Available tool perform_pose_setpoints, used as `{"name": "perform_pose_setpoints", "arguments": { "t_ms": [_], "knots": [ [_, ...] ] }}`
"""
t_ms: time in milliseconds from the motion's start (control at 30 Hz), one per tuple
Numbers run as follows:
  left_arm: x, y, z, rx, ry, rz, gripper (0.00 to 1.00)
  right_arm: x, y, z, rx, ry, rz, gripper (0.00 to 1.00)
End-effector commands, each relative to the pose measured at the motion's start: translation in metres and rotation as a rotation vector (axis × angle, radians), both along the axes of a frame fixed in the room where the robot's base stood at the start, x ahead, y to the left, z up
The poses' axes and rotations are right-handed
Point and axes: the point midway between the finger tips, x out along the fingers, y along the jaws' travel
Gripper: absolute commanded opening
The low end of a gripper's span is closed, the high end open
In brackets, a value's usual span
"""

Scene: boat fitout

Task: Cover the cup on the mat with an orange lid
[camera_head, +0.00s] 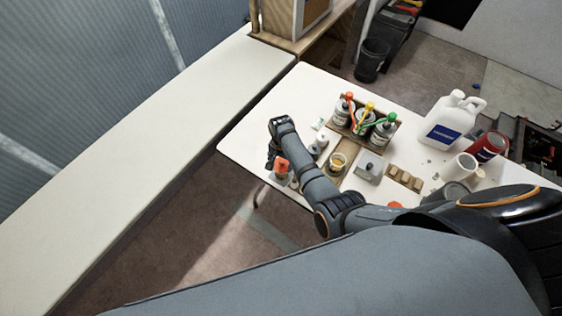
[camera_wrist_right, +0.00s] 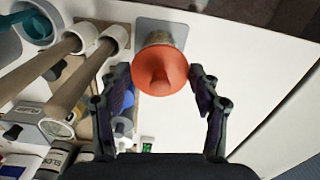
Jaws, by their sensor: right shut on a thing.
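My right gripper (camera_wrist_right: 160,85) is shut on an orange lid (camera_wrist_right: 158,72) with a raised middle knob. In the wrist view, the rim of a grey-brown cup (camera_wrist_right: 160,38) shows just behind the lid, on a grey mat (camera_wrist_right: 180,28). The lid overlaps the cup in this view; I cannot tell whether it is seated or just above it. In the head view the right gripper (camera_head: 274,156) is at the table's left edge, with the orange lid (camera_head: 281,166) beside it. The arm hides part of the table. My left gripper is not in view.
A brown crate (camera_head: 353,134) holds several bottles with coloured tops. A small yellow-filled jar (camera_head: 338,160), a white jug (camera_head: 452,120) and a red can (camera_head: 488,146) stand on the white table (camera_head: 303,90). Another orange piece (camera_head: 395,205) lies near the front edge.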

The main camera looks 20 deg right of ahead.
Motion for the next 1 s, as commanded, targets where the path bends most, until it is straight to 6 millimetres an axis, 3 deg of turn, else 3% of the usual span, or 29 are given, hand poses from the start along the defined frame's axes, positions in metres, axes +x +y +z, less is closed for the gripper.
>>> {"name": "perform_pose_setpoints", "arguments": {
  "t_ms": [1000],
  "knots": [
    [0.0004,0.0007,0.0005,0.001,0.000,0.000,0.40,0.0002,-0.0006,-0.0058,0.000,0.000,0.000,0.44]
  ]
}}
